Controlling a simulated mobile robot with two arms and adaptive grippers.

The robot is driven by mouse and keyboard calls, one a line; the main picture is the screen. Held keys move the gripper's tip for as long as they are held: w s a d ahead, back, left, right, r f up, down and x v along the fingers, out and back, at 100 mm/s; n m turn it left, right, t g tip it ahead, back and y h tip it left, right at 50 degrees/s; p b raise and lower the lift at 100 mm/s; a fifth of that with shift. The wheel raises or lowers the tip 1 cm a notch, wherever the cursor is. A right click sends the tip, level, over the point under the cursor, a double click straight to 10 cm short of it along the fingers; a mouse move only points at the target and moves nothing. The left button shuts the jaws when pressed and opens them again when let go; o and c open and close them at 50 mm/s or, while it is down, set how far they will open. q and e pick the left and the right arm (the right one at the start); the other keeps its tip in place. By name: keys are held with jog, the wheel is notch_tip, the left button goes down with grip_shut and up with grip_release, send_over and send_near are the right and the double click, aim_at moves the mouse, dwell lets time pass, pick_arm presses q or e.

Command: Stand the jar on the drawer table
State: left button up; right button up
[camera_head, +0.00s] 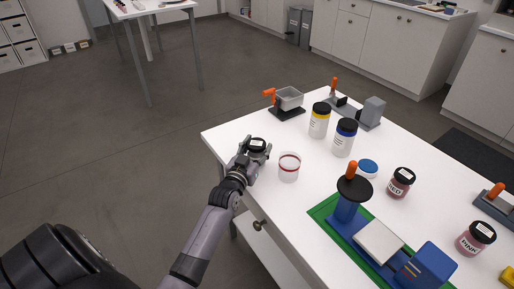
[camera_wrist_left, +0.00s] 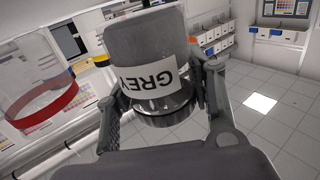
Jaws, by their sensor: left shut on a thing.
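The jar (camera_wrist_left: 145,75) is grey with a black lid and a white label reading GREY. My left gripper (camera_head: 254,153) is shut on it, with a finger on each side in the left wrist view. In the head view the jar's black lid (camera_head: 257,143) faces up, over the near left corner of the white drawer table (camera_head: 228,131). I cannot tell whether its base touches the tabletop. The table has a round drawer knob (camera_head: 259,224) on its front. My right gripper is not in view.
A clear cup with a red band (camera_head: 289,168) stands just right of the held jar. Yellow-banded (camera_head: 319,121) and blue-banded (camera_head: 344,138) jars stand behind. A blue device on a green mat (camera_head: 323,208) fills the front right. A red jar (camera_head: 399,183) and a pink jar (camera_head: 475,239) stand farther right.

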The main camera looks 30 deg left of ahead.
pick_arm(q)
jog(key=shift+f+b, duration=0.35)
jog(key=shift+f, duration=0.2)
jog(key=o, duration=1.3)
jog(key=s, duration=0.4)
jog(key=s+d, duration=0.1)
jog(key=s, duration=0.3)
jog(key=s+d, duration=0.1)
jog(key=s, duration=0.2)
jog(key=shift+s+d, duration=0.15)
jog(key=shift+s, duration=0.25)
